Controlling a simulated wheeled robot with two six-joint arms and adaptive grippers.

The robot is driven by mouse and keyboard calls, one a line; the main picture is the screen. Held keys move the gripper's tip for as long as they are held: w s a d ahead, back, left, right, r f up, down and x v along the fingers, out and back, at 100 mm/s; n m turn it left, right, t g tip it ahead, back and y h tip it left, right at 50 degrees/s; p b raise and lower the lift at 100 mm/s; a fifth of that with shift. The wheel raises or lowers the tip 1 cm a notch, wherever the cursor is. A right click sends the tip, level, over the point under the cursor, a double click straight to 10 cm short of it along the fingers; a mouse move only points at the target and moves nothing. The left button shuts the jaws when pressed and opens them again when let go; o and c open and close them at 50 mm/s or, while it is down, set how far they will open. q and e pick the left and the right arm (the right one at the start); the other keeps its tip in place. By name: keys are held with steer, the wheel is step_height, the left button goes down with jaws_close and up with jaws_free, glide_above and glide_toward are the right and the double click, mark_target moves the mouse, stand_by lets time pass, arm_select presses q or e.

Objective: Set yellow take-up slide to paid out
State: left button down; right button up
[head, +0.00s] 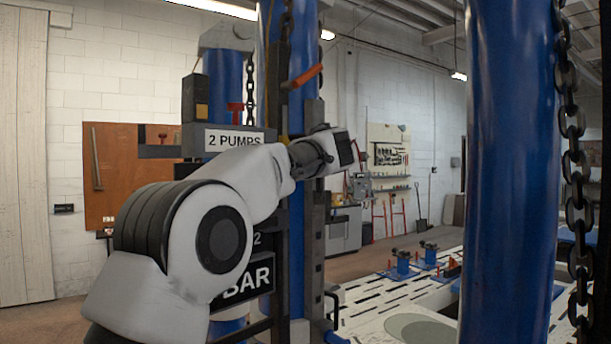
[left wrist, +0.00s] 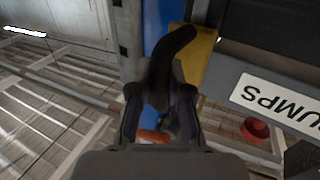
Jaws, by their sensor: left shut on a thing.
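The yellow piece (left wrist: 205,62), which looks like the take-up slide, shows in the left wrist view beside the blue column (left wrist: 158,20). A dark curved handle (left wrist: 176,42) crosses in front of it; I cannot tell how the two are joined. My left gripper (left wrist: 162,92) is shut on this dark handle, its fingers on either side of the handle's near end. In the head view my left arm reaches to the front of the blue press post, and its wrist hides the fingers and the grip. My right gripper is in neither view.
The "2 PUMPS" sign (head: 234,139) and a red knob (left wrist: 255,130) are close to the left gripper. An orange-red lever (head: 304,76) is above the wrist. A thick blue post (head: 508,180) with a hanging chain (head: 575,180) stands at right.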

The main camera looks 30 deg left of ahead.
arm_select(q)
step_height(320, 180, up, 7)
steer(key=p, duration=0.3)
steer(key=shift+f, duration=0.15)
steer(key=shift+s+r, duration=0.1)
steer(key=shift+r, duration=0.3)
steer(key=c, duration=1.1)
jaws_free()
steer(key=shift+w+f, duration=0.15)
steer(key=shift+w, duration=0.05)
steer(key=v, duration=1.1)
steer(key=shift+s+d, duration=0.25)
steer(key=shift+s, duration=0.05)
